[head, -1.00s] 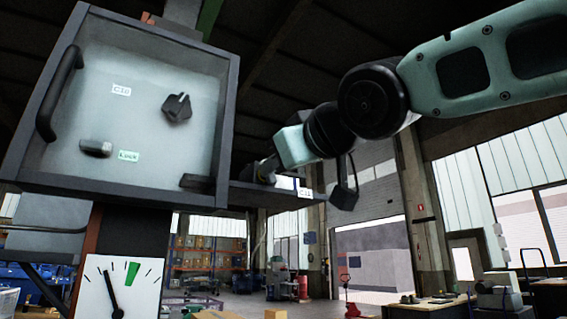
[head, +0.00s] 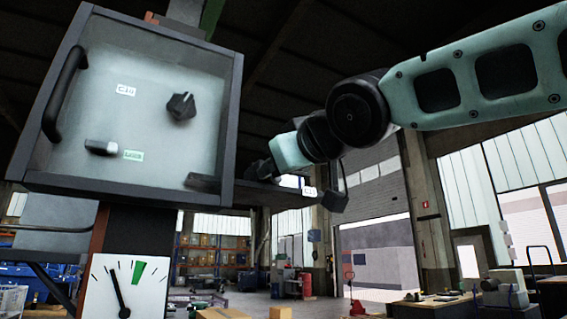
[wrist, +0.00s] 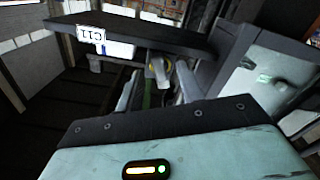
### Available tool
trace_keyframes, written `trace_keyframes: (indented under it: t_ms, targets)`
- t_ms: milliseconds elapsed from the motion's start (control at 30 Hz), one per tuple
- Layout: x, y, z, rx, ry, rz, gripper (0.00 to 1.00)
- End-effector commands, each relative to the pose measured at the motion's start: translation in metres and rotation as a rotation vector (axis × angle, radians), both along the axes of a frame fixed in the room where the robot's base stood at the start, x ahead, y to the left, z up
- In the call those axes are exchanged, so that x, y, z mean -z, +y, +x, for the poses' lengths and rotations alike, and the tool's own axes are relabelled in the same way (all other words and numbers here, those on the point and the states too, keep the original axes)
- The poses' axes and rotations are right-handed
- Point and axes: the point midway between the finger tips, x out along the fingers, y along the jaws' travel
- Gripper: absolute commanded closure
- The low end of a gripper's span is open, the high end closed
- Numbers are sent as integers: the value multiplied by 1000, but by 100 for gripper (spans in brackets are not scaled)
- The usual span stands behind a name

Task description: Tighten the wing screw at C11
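The C11 label (wrist: 90,35) is on the edge of a dark shelf (wrist: 140,31) in the wrist view. Under that shelf is a small grey and yellowish part (wrist: 158,68) that looks like the wing screw; its wings are not clear. My gripper (wrist: 157,84) has its two grey fingers apart, one on each side of this part. I cannot tell whether either finger touches it. In the head view my gripper (head: 262,170) is by the shelf (head: 270,194), right of the glass-fronted box; its fingers and the screw are mostly hidden there.
A dial gauge (head: 125,290) sits below. The hall behind is open, with benches at lower right.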

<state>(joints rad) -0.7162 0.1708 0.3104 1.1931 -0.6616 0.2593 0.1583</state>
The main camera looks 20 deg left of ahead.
Motion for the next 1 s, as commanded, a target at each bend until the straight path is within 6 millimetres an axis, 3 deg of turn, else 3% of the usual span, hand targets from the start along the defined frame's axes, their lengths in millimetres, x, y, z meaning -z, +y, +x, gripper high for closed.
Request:
trace_keyframes:
  t_ms: [633,667,800,1000]
  targets:
    - [0,10,8,-1,0,0,63]
    - [0,10,8,-1,0,0,66]
    - [0,10,8,0,0,0,100]
    - [4,10,8,-1,47,43,100]
